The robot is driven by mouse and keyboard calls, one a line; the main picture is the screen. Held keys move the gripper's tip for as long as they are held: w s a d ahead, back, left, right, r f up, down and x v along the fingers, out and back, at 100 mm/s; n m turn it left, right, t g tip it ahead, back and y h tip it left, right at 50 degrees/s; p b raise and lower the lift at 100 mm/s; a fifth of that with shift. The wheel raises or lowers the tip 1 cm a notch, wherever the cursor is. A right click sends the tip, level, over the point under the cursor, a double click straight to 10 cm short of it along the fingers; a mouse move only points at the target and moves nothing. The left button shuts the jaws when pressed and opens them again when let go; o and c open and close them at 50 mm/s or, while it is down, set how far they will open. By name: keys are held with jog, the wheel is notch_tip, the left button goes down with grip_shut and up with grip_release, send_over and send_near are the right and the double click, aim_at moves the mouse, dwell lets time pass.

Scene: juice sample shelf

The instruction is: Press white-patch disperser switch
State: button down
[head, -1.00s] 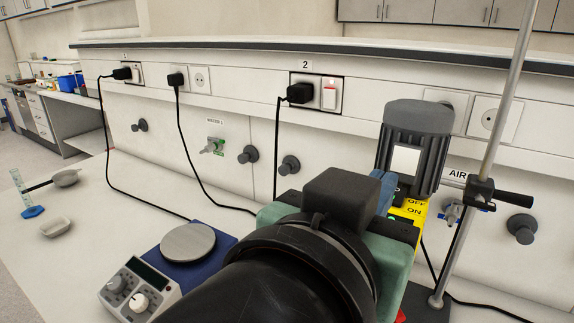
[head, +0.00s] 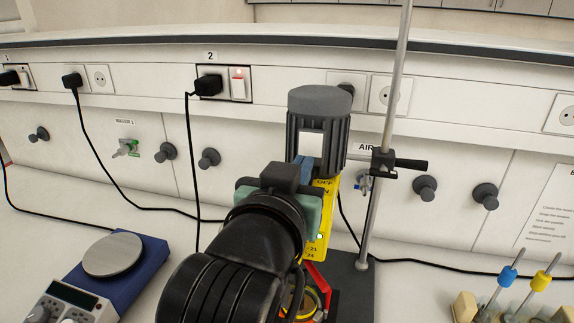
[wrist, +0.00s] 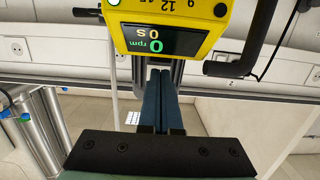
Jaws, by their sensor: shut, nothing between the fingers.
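The disperser has a dark grey ribbed motor (head: 318,104) with a white patch (head: 311,138) on its front. Below the motor is its yellow control box (head: 322,218), marked OFF and partly hidden by my gripper. In the wrist view the yellow box (wrist: 200,38) appears upside down. Its display (wrist: 155,40) reads 0 rpm and 0 s. A green light (wrist: 114,2) and a black round button or knob (wrist: 220,10) show near the top edge. The fingertips also show in the wrist view (wrist: 160,74).
A metal stand rod (head: 385,130) with a black clamp rises right of the disperser. A blue hotplate (head: 115,262) stands at left. A rack with blue and yellow tools (head: 520,285) is at right. Black cables run along the wall, with sockets and valves behind.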

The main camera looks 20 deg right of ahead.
jog(key=shift+f, duration=0.25)
jog(key=g+p, duration=0.1)
jog(key=p, duration=0.1)
jog(key=shift+w+d+r+y+p, duration=0.1)
jog(key=shift+d+y+p, duration=0.05)
jog(key=shift+y+p, duration=0.2)
jog(key=shift+f+b, duration=0.35)
jog(key=shift+b, duration=0.1)
jog(key=r+p, duration=0.5)
jog(key=shift+w+d, duration=0.1)
jog(key=shift+w, duration=0.1)
jog(key=b+v, duration=0.2)
jog(key=v, duration=0.7)
jog(key=shift+s+a+r+b, duration=0.25)
jog(key=shift+b, duration=0.1)
